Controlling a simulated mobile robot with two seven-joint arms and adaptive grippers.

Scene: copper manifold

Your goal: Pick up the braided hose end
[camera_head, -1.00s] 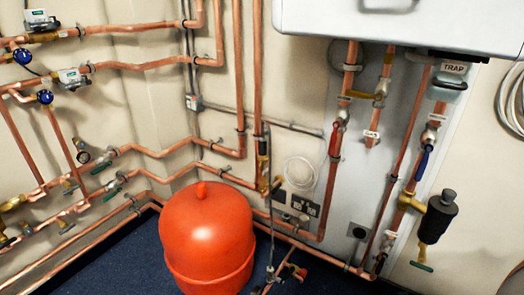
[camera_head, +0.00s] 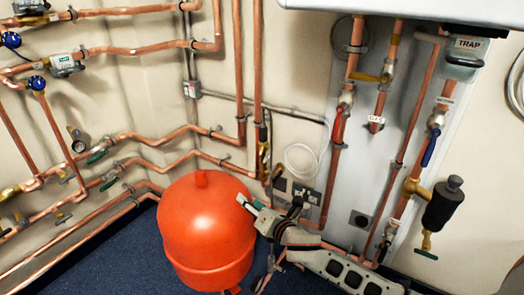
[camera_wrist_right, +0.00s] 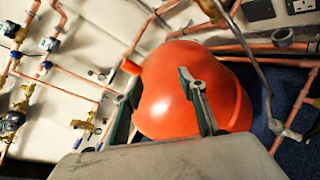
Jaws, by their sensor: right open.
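A grey braided hose (camera_wrist_right: 258,75) runs down the right part of the right wrist view, to the right of my fingers. It curves down to a fitting by a copper pipe near the floor; I cannot tell clearly which part is its free end. In the head view my right gripper and arm cover much of the hose. My right gripper (camera_head: 268,207) is open, in front of the wall pipes and beside the red vessel. In the right wrist view its two green-padded fingers (camera_wrist_right: 160,84) stand apart, with the vessel behind them and nothing held. My left gripper is not in view.
The rounded red vessel (camera_head: 203,235) stands on the dark blue floor (camera_head: 110,255), close to the left of my right gripper. Copper pipes (camera_head: 190,130) and valves line the walls. A black-bodied fitting (camera_head: 443,205) sticks out at right. Wall sockets (camera_head: 307,193) are behind my gripper.

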